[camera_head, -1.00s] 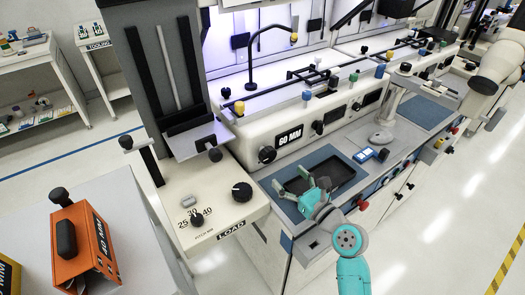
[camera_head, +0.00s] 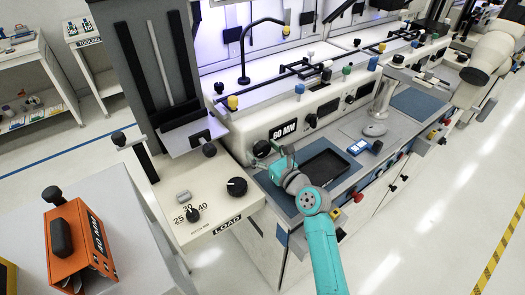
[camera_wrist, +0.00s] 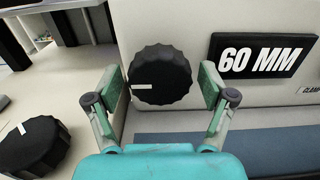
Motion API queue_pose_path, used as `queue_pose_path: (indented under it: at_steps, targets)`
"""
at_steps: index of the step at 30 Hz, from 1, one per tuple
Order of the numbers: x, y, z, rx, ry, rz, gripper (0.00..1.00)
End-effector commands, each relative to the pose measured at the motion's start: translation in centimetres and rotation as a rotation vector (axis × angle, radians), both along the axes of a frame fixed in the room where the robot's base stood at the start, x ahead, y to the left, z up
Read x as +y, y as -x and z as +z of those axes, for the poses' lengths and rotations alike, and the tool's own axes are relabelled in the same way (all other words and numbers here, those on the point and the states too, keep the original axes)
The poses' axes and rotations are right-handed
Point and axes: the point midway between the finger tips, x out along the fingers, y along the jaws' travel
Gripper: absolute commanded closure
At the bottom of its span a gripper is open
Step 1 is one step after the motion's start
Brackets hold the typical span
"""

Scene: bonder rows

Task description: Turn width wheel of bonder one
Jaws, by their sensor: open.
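The width wheel is a black ribbed knob (camera_wrist: 160,74) with a white mark pointing left, on the cream front face of the bonder. My gripper (camera_wrist: 160,92) is open in the wrist view, with one finger on each side of the wheel. I cannot tell whether the fingers touch it. In the head view my gripper (camera_head: 277,158) is at the bonder's front face, and the wheel (camera_head: 262,149) shows just left of it, partly hidden. A black "60 MM" plate (camera_wrist: 262,56) is to the right of the wheel; it also shows in the head view (camera_head: 283,128).
A blue mat with a black tray (camera_head: 325,166) lies below my gripper. The load panel (camera_head: 205,222) at left carries a black knob (camera_head: 236,187) and a 25/30/40 selector. An orange "40 MM" block (camera_head: 80,245) stands on the left cabinet. The floor at right is clear.

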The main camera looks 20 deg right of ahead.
Motion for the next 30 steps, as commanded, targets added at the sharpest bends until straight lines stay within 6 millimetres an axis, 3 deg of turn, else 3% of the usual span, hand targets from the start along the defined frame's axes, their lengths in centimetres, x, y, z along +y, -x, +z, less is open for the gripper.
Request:
queue_pose_path:
  at_steps: [3,9,11,20,30]
  targets:
    - [-0.01,0.02,-0.01,0.000,0.000,0.000,0.18]
    - [-0.02,0.03,-0.01,0.000,0.000,0.000,0.68]
    - [-0.02,0.03,-0.02,0.000,0.000,0.000,0.78]
    - [-0.03,0.03,-0.02,-0.008,0.025,0.000,0.78]
    - [-0.14,0.00,0.00,-0.070,0.214,0.000,0.78]
